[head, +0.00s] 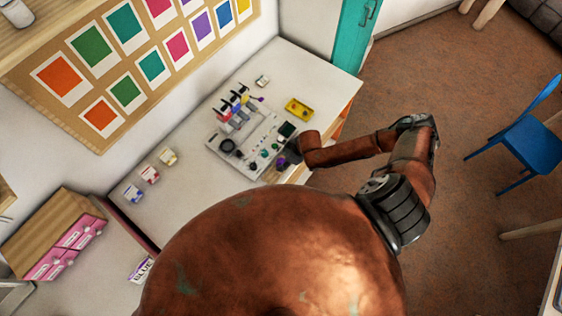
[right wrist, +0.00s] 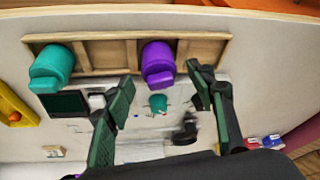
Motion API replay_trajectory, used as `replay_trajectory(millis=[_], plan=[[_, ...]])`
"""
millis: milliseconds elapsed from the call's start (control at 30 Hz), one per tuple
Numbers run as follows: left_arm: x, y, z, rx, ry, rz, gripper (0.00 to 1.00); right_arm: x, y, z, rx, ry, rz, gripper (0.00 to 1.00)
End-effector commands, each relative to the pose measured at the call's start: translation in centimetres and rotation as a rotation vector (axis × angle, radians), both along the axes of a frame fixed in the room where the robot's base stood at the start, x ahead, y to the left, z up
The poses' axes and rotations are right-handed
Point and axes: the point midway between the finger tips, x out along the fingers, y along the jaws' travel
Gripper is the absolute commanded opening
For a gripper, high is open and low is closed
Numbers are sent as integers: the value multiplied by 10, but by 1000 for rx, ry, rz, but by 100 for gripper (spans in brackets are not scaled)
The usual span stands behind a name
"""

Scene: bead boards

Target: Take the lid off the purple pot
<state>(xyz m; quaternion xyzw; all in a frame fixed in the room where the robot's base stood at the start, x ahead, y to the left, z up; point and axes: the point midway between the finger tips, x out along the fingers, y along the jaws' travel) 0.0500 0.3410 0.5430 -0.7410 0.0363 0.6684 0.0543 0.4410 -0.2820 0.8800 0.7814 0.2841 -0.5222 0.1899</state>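The purple pot (right wrist: 158,60) stands in a compartment of a shallow wooden tray (right wrist: 108,58) in the right wrist view. In the head view the purple pot (head: 282,162) is small and partly hidden by my right gripper. Its lid cannot be told apart clearly from the body. My right gripper (right wrist: 160,78) is open, with one dark green-padded finger on each side of the pot's near end. Whether either finger touches it cannot be told. In the head view my right gripper (head: 292,152) is over the table's right side. My left gripper is not in view.
A teal pot (right wrist: 52,67) stands in the same tray, left of the purple one. A smaller teal thing (right wrist: 158,102) lies closer. A yellow tray (head: 299,110) and a grey-white board (head: 228,162) are on the white table (head: 190,190).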

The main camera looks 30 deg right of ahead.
Motion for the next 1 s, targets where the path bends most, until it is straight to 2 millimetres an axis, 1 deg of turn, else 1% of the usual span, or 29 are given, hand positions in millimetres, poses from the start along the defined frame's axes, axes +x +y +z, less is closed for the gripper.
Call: replay_trajectory(millis=[33, 67, 467, 767, 867, 1000], plan=[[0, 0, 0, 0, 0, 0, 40, 0, 0, 0, 0, 0, 0, 46], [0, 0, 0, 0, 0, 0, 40, 0, 0, 0, 0, 0, 0, 44], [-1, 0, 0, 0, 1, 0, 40, 0, 0, 0, 0, 0, -1, 17], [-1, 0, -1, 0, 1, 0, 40, 0, 0, 2, 1, -1, 0, 16], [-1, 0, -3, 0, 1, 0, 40, 1, -1, 6, 0, -1, 0, 16], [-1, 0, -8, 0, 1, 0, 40, 1, 0, 20, 1, -2, 0, 16]])
